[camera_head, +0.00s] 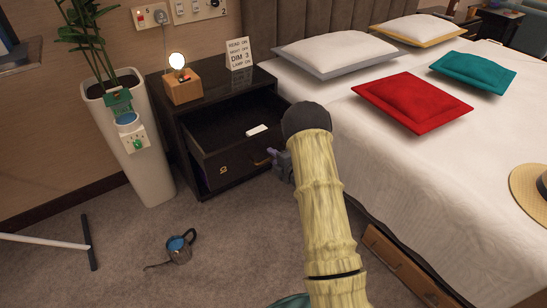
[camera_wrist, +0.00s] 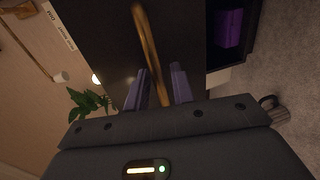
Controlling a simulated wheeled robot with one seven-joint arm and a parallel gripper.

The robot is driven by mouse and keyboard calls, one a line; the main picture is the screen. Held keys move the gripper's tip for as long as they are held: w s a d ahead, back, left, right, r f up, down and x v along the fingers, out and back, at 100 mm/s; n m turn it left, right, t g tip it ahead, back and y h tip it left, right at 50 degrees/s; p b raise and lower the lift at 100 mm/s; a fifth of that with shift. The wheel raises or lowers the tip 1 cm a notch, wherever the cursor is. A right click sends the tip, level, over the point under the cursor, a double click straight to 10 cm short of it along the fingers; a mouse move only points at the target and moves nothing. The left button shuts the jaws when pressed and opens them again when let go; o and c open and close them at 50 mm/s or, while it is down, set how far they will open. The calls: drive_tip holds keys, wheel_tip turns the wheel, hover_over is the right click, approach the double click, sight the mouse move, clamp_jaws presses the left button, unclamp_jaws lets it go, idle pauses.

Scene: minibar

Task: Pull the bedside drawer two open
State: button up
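The dark bedside cabinet (camera_head: 217,93) stands left of the bed. One drawer (camera_head: 237,162) is pulled out, and its open top shows a small white item inside. The frames do not show which drawer number it is. A brass handle (camera_head: 265,158) is on its front. My gripper (camera_head: 282,165) is at the right end of this front, partly hidden by my arm. In the wrist view, the brass handle (camera_wrist: 147,45) runs between the two purple fingers of my gripper (camera_wrist: 161,72). The fingers are apart, with a visible gap beside the handle.
A purple item (camera_wrist: 229,28) shows in a dark space below the drawer front. The bed (camera_head: 440,150) is close on the right. A tall planter (camera_head: 150,170) stands left of the cabinet.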

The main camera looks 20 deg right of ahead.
drive_tip(key=p+v, duration=0.4)
drive_tip(key=v, duration=1.3)
drive_tip(key=shift+s+p, duration=0.15)
drive_tip(key=shift+p, duration=0.25)
